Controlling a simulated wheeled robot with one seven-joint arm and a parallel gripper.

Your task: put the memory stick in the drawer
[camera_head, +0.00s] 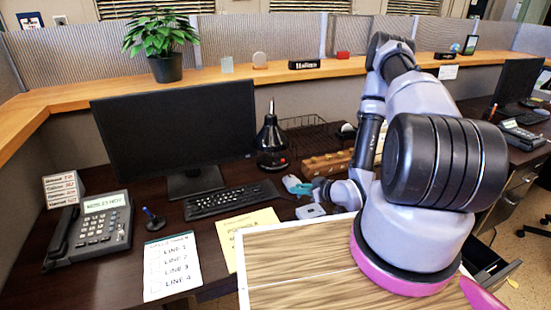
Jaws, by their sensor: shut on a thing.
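My gripper (322,189) is low over the desk, right of the keyboard, at the end of my bent arm. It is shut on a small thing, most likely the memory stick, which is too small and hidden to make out. A teal thing (296,185) shows just left of the fingers; I cannot tell whether they touch. A small grey-white thing (310,211) lies just below the fingers. A drawer (487,262) stands open low at the right, partly hidden behind my arm.
The keyboard (231,199), monitor (178,133), phone (92,231) and black lamp-like thing (271,140) stand on the dark desk (165,211). A brown box (326,163) and wire tray (310,135) are behind my gripper. A wood-grain top (295,275) fills the front.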

